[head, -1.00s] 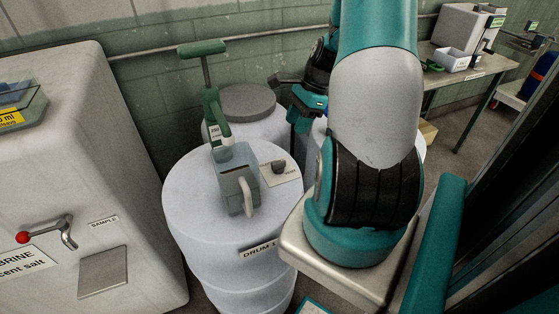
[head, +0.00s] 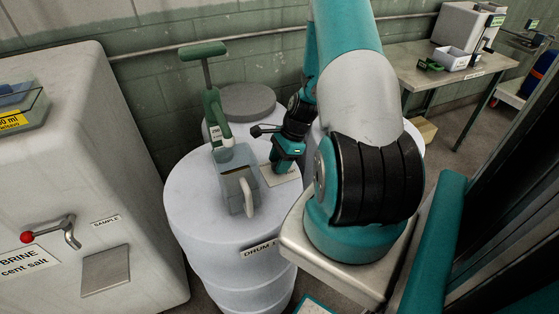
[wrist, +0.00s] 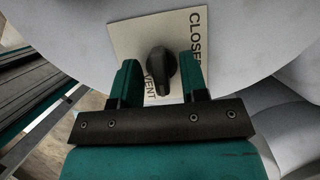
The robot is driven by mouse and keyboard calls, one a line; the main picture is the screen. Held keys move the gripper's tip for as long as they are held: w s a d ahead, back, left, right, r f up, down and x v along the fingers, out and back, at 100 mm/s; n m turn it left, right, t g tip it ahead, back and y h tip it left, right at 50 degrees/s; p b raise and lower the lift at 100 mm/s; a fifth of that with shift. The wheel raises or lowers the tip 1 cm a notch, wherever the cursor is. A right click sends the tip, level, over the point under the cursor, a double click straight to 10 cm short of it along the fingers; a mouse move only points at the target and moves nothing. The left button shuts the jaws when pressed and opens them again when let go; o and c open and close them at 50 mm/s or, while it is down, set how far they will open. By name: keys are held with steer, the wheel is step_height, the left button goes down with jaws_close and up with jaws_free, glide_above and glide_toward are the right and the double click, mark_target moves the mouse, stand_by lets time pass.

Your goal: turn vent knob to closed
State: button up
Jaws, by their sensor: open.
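The vent knob (wrist: 161,70) is a small dark knob on a pale label plate (wrist: 128,38) on top of the white drum (head: 190,205). In the wrist view the plate reads VENT below the knob and CLOSED along its right side. In the head view my gripper (head: 283,165) is over the plate and hides the knob.
A grey jug (head: 236,180) stands on the drum just left of my gripper, under a green-handled pump (head: 213,105). Another drum with a grey lid (head: 248,101) is behind. A white cabinet (head: 70,150) with a red-tipped lever is at left.

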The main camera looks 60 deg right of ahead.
jaws_close()
steer(key=shift+n, duration=0.4)
steer(key=n, duration=0.2)
steer(key=n+g, duration=0.1)
steer(key=shift+w+n+g+y, duration=0.1)
steer(key=shift+n+g+y, duration=0.2)
steer(key=shift+n, duration=0.1)
steer(key=n, duration=0.2)
steer(key=n+g, duration=0.1)
steer(key=n, duration=0.1)
steer(key=shift+w+n+g, duration=0.1)
steer(key=shift+n+g, duration=0.2)
steer(key=n, duration=0.2)
steer(key=n+g, duration=0.1)
steer(key=n, duration=0.1)
steer(key=shift+g+h, duration=0.3)
steer(key=shift+h, duration=0.1)
steer(key=n+g+h, duration=0.1)
steer(key=n, duration=0.3)
steer(key=shift+n+b, duration=0.3)
steer(key=shift+b, duration=0.1)
steer(key=shift+w+n, duration=0.1)
steer(key=shift+n, duration=0.2)
